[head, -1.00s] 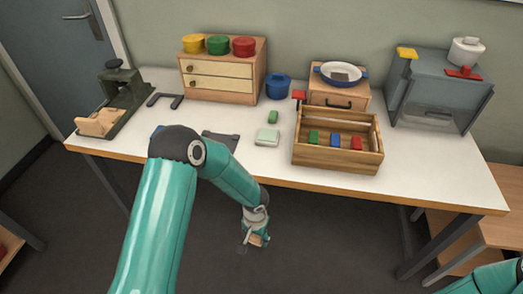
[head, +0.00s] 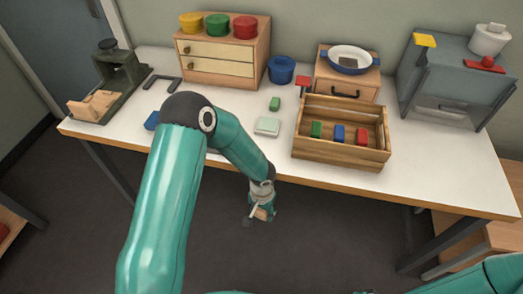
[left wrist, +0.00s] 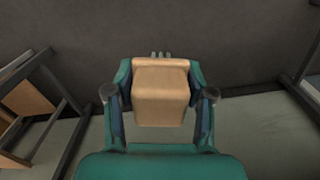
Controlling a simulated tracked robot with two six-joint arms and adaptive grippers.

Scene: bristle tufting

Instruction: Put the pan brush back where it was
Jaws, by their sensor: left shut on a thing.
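My left gripper (head: 262,212) hangs in front of the bench's near edge, below the top. It is shut on a tan wooden block, which looks like a brush body. In the left wrist view the block (left wrist: 160,95) sits between the two fingers, with small grey tips showing beyond its far end; whether these are bristles I cannot tell. My right gripper is out of view; part of my right arm shows at the lower right.
The white bench (head: 220,165) holds a green press (head: 122,80) at left, a drawer unit (head: 225,55) with coloured pots, a blue pot (head: 282,70), and a wooden crate (head: 340,155) with coloured blocks. A grey cabinet (head: 450,85) stands at right. The near right top is clear.

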